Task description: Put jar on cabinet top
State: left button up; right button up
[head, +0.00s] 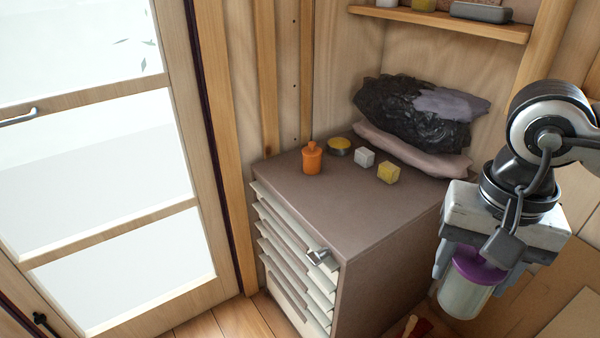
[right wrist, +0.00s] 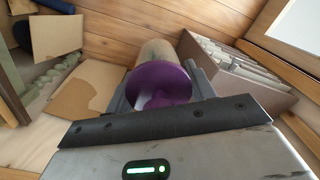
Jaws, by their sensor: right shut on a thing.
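A jar (head: 463,298) with a purple lid and a clear, pale body is held in my right gripper (head: 468,277). The gripper is shut on it, to the right of the cabinet and apart from it. In the right wrist view the jar's purple lid (right wrist: 160,84) shows between the fingers, with its pale body beyond. The cabinet (head: 335,206) has a brown top and a front of several pale drawers; it also shows in the right wrist view (right wrist: 262,88). The front and middle of its top are bare. My left gripper is not in view.
On the cabinet top's back part stand an orange bottle (head: 312,160), a yellow-topped tin (head: 340,146), a white cube (head: 364,157) and a yellow cube (head: 388,173). Black and pinkish bags (head: 412,112) lie behind. A wooden shelf (head: 450,22) hangs above; a glazed door (head: 100,150) is left.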

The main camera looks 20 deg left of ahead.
aim_at(352, 201)
jog(key=u, duration=0.95)
jog(key=i, duration=1)
